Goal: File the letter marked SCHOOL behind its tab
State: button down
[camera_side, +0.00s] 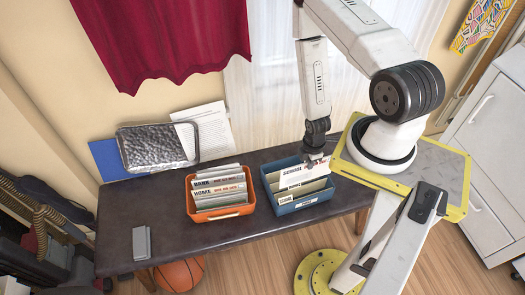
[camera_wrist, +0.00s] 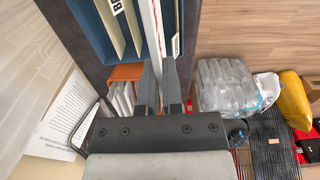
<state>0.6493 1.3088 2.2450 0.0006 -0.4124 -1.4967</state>
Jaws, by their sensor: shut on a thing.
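My gripper (camera_side: 317,152) is over the back right of the blue tote (camera_side: 304,205), pointing down. It is shut on a thin white letter (camera_side: 295,173), whose lower part is at or in the tote among the dividers; I cannot tell how deep. In the wrist view the gripper (camera_wrist: 158,76) grips the letter (camera_wrist: 156,28), seen edge-on beside the blue tote's dividers (camera_wrist: 112,28). Small dark print shows on the letter and tabs, too small to read surely as SCHOOL. The orange tote (camera_side: 222,214) holds several cards; its tabs seem to read BANK and HOME.
Both totes stand side by side on a dark bench (camera_side: 165,228). A grey block (camera_side: 141,243) lies at the bench's left front. A silver mesh tray (camera_side: 152,147) and papers (camera_side: 207,126) are at the back left. The bench's left middle is clear.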

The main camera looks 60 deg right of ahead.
aim_at(306, 179)
jog(key=shift+f, duration=4.85)
jog(key=c, duration=0.7)
grip_release()
jog(key=shift+r, duration=0.1)
jog(key=shift+r, duration=3.8)
jog(key=shift+w+r, duration=0.1)
